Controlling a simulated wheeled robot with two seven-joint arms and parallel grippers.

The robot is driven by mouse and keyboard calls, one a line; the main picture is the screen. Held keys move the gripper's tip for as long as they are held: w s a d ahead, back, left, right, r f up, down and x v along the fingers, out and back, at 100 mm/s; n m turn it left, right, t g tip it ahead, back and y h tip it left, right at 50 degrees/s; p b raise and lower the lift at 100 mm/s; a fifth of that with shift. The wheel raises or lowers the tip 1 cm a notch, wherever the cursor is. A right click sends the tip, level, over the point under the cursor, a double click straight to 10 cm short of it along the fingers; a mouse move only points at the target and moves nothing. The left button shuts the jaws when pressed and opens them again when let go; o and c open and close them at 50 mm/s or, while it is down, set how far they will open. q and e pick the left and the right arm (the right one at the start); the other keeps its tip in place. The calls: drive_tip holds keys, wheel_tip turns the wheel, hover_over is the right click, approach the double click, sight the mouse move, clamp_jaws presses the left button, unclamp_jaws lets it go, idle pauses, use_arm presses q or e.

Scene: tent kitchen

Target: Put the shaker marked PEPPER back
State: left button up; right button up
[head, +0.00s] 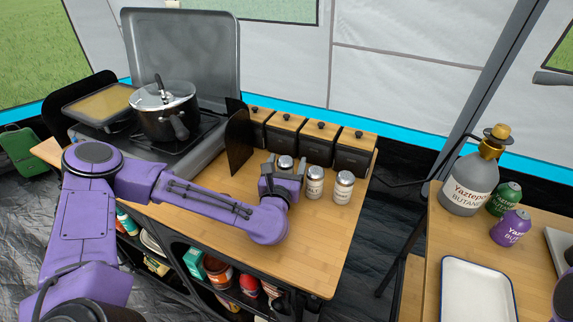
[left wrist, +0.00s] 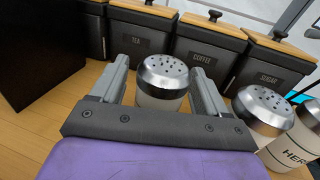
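A glass shaker with a silver perforated lid (head: 285,163) stands upright on the wooden counter, at the left end of a row of three. My left gripper (head: 283,174) is open, with its fingers on either side of this shaker. In the left wrist view the shaker (left wrist: 163,82) is between the fingertips (left wrist: 160,75), with gaps visible on both sides. Its label is hidden. The middle shaker (head: 314,182) and right shaker (head: 343,187) stand beside it. I cannot read PEPPER anywhere. My right gripper is out of view.
Black canisters with wooden lids, including tea (left wrist: 140,35), coffee (left wrist: 205,50) and sugar (left wrist: 272,68), stand close behind the shakers. A black panel (head: 239,140) and stove with a pot (head: 165,112) are left. The front counter (head: 310,245) is clear. A white tray (head: 478,290) lies on the right table.

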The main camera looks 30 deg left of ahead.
use_arm(q)
drive_tip(key=shift+r+p, duration=0.3)
drive_tip(key=shift+p, duration=0.05)
drive_tip(key=v, duration=0.2)
drive_tip(key=b+v, duration=0.1)
drive_tip(key=v, duration=0.1)
drive_tip(key=b+v, duration=0.1)
drive_tip(key=v, duration=0.1)
drive_tip(key=shift+f, duration=0.4)
drive_tip(key=s+p, duration=0.1)
drive_tip(key=s+d+r+p, duration=0.1)
drive_tip(key=s, duration=0.1)
drive_tip(key=s+p, duration=0.1)
drive_tip(key=p, duration=0.1)
drive_tip(key=shift+s+d+r, duration=0.2)
drive_tip(key=shift+s+d, duration=0.05)
drive_tip(key=shift+s, duration=0.05)
drive_tip(key=shift+s+d+f+p, duration=0.15)
drive_tip(key=shift+s+f+p, duration=0.1)
drive_tip(key=shift+s+p, duration=0.35)
drive_tip(key=shift+f, duration=0.2)
